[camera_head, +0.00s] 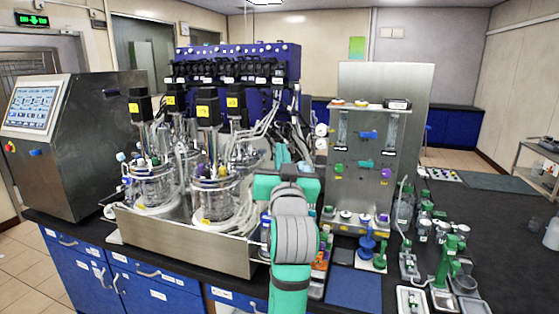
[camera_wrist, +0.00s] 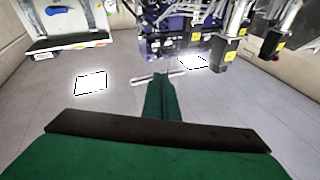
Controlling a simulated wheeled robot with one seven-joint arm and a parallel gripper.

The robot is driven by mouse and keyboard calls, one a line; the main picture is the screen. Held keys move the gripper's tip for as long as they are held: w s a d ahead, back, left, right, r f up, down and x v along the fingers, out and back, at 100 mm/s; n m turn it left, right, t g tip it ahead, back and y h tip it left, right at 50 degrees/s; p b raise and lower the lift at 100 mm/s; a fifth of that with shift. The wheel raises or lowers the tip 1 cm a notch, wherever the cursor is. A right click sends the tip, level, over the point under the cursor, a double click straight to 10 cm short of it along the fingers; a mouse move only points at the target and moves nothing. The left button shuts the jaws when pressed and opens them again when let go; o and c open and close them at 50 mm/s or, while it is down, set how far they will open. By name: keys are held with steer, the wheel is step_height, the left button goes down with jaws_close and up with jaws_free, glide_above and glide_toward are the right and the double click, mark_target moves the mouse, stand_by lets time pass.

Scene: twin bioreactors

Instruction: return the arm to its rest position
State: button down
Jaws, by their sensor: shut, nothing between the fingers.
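My arm, teal with grey covers, rises from the bottom middle of the camera_head view. My gripper (camera_head: 285,157) is at its upper end, in front of the bioreactor bench and between the glass vessels and the grey panel. In the wrist view its green fingers (camera_wrist: 161,80) are together, with nothing seen between them. The wrist picture looks upside down, with the ceiling and its lights filling the middle. The gripper's far side is partly hidden by my arm in the camera_head view.
Bioreactor vessels (camera_head: 218,196) in a steel tray (camera_head: 185,244) stand left of my arm. A grey panel (camera_head: 385,85) with valves stands right. A control cabinet (camera_head: 75,145) is far left. Small green-and-white fittings (camera_head: 450,258) stand on the black bench at right.

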steer(key=s+f+g+h, duration=0.1)
steer(key=s+f, duration=0.3)
steer(key=f, duration=1.2)
steer(key=s+f+g, duration=0.1)
steer(key=s+f, duration=0.3)
steer(key=f, duration=1.2)
steer(key=s+f, duration=0.8)
steer(key=f, duration=0.2)
steer(key=s+f+g, duration=0.1)
steer(key=s+f, duration=0.6)
steer(key=s, duration=0.2)
steer(key=s+f+g, duration=0.1)
steer(key=s, duration=1.3)
steer(key=s+f+g, duration=0.1)
steer(key=s+f, duration=0.1)
steer(key=s, duration=1.3)
steer(key=shift+s+a+f+n, duration=0.25)
steer(key=shift+s+f+n, duration=0.05)
steer(key=shift+n, duration=0.1)
